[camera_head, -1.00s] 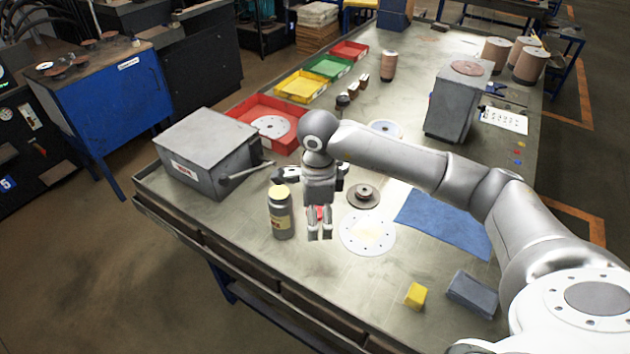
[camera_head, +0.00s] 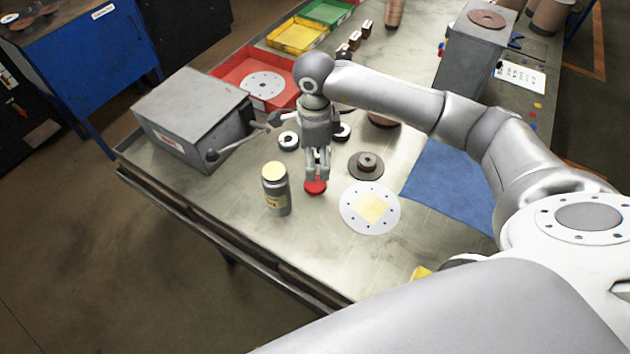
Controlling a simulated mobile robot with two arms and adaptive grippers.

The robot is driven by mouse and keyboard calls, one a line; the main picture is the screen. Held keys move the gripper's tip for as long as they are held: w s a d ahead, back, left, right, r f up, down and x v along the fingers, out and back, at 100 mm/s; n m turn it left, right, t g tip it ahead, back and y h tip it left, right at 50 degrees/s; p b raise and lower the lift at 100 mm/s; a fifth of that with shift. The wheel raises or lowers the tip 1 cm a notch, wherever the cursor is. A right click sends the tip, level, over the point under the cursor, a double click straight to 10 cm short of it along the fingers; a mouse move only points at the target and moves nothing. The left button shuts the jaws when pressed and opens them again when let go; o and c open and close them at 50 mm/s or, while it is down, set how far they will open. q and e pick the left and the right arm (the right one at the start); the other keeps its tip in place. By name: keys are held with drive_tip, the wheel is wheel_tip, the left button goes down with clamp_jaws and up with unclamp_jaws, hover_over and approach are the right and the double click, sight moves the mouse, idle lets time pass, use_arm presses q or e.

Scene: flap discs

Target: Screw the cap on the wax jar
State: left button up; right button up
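The wax jar (camera_head: 276,196) is a grey cylinder with a yellowish label and a cream-coloured top. It stands upright near the table's front left edge. A round red cap (camera_head: 315,188) lies on the table just right of the jar. My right gripper (camera_head: 317,177) points down directly over the red cap, with its fingertips at the cap's top. The fingers look close together, but I cannot tell whether they grip it; they hide part of the cap. My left gripper is not in view.
A grey box with a lever (camera_head: 195,112) stands left of the jar. Right of the cap are a brown flanged disc (camera_head: 366,165), a white perforated disc (camera_head: 352,215) and a blue cloth (camera_head: 450,185). A red tray (camera_head: 228,72) lies behind. A grey link of mine covers the front right.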

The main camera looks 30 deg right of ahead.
sight(315, 183)
wheel_tip(315, 183, down, 3)
drive_tip(key=shift+r+p, duration=0.15)
drive_tip(key=shift+p, duration=0.15)
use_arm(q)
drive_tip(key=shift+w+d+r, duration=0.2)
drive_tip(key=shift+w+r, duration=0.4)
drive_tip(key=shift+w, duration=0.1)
use_arm(e)
drive_tip(key=shift+f, duration=0.55)
drive_tip(key=shift+f+p, duration=0.45)
drive_tip(key=shift+p, duration=0.15)
wheel_tip(315, 183, down, 3)
drive_tip(key=shift+d+f+p, duration=0.1)
drive_tip(key=shift+f+p, duration=0.05)
drive_tip(key=shift+p, duration=0.6)
drive_tip(key=shift+f, duration=0.5)
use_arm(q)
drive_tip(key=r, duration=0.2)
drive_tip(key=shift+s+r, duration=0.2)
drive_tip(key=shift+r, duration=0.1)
use_arm(e)
drive_tip(key=shift+c, duration=0.5)
drive_tip(key=c, duration=0.7)
